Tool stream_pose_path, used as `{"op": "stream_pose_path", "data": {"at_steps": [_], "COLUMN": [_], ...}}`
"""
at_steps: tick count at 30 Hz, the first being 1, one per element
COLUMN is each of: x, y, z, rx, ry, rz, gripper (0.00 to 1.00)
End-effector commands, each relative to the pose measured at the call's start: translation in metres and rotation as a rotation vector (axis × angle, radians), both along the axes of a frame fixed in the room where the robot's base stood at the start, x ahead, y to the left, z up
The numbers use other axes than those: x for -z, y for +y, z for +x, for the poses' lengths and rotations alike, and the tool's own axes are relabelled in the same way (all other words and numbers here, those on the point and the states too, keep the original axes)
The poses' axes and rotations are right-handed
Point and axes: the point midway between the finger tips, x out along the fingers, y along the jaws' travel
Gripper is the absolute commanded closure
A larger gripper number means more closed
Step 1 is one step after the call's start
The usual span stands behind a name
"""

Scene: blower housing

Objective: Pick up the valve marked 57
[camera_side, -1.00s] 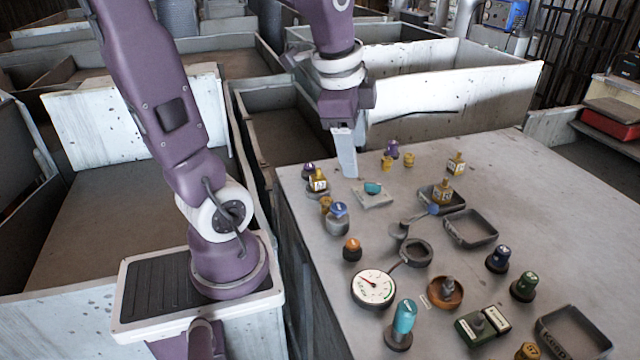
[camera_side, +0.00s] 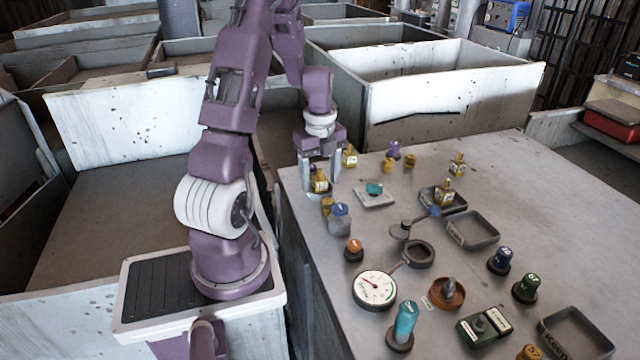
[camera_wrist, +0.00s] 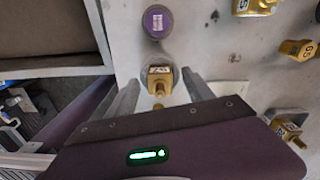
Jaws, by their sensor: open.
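A brass-yellow valve (camera_wrist: 160,76) with a pale label stands between my fingertips in the wrist view. The label seems to read 57, upside down, but it is small. In the side view the same valve (camera_side: 320,181) stands near the left edge of the grey table. My gripper (camera_side: 320,178) is open and points down, with one finger on each side of the valve. In the wrist view the fingers of my gripper (camera_wrist: 160,86) show a gap on both sides of it. The valve's lower part is partly hidden by my gripper.
A purple-capped round piece (camera_wrist: 157,21) stands close beyond the valve. Another yellow valve (camera_wrist: 298,49) is to the right in the wrist view. A blue-topped knob (camera_side: 339,217) and a shallow tray (camera_side: 376,201) are near in the side view.

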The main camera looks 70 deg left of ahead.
Motion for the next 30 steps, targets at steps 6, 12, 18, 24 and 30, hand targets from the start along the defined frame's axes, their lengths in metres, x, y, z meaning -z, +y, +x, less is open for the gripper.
{"op": "stream_pose_path", "data": {"at_steps": [6, 12, 18, 24, 30], "x": [-0.001, -0.001, -0.001, -0.011, -0.062], "y": [0.000, 0.000, 0.000, 0.001, 0.001], "z": [0.000, 0.000, 0.000, 0.001, 0.001], "rx": [0.000, 0.000, -0.001, -0.002, -0.002], "ry": [0.000, 0.000, -0.001, -0.004, -0.007], "rz": [0.000, 0.000, 0.000, 0.004, 0.007], "gripper": [0.61, 1.00, 1.00, 1.00, 1.00]}}
